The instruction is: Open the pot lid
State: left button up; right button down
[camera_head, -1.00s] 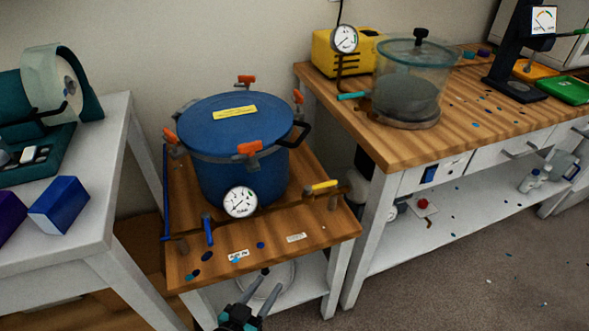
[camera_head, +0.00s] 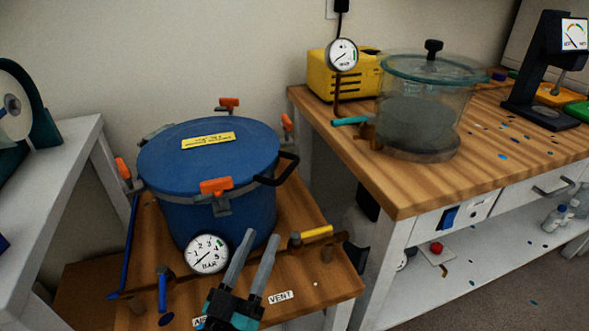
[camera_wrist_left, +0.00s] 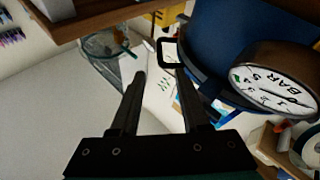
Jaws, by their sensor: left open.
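The blue pressure pot (camera_head: 215,212) stands on a low wooden stand. Its blue lid (camera_head: 208,158) is seated on top, with a yellow label and several orange-handled clamps (camera_head: 215,186) around the rim. A black handle (camera_head: 279,171) sticks out on the right. A round BAR gauge (camera_head: 207,254) is at the front. My left gripper (camera_head: 257,250) is open and empty in front of the pot, right of the gauge, fingers pointing up. In the left wrist view, the pot side (camera_wrist_left: 240,40) and gauge (camera_wrist_left: 275,92) are to the right of the open fingers (camera_wrist_left: 162,85). My right gripper is out of view.
A glass vacuum chamber (camera_head: 420,105) and yellow pump (camera_head: 340,75) stand on the right bench. A white table (camera_head: 55,185) is at left.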

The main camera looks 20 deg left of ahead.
aim_at(285, 179)
pick_arm(q)
jog(key=x, duration=0.6)
jog(key=b+x, duration=0.1)
jog(key=x, duration=0.6)
jog(key=shift+w+r, duration=0.1)
jog(key=shift+r, duration=0.2)
jog(key=shift+b+x, duration=0.3)
jog(key=shift+x, duration=0.5)
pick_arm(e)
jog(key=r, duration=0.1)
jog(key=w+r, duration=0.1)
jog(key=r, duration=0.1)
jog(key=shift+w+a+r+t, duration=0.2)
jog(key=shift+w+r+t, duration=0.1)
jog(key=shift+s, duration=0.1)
pick_arm(q)
grip_shut()
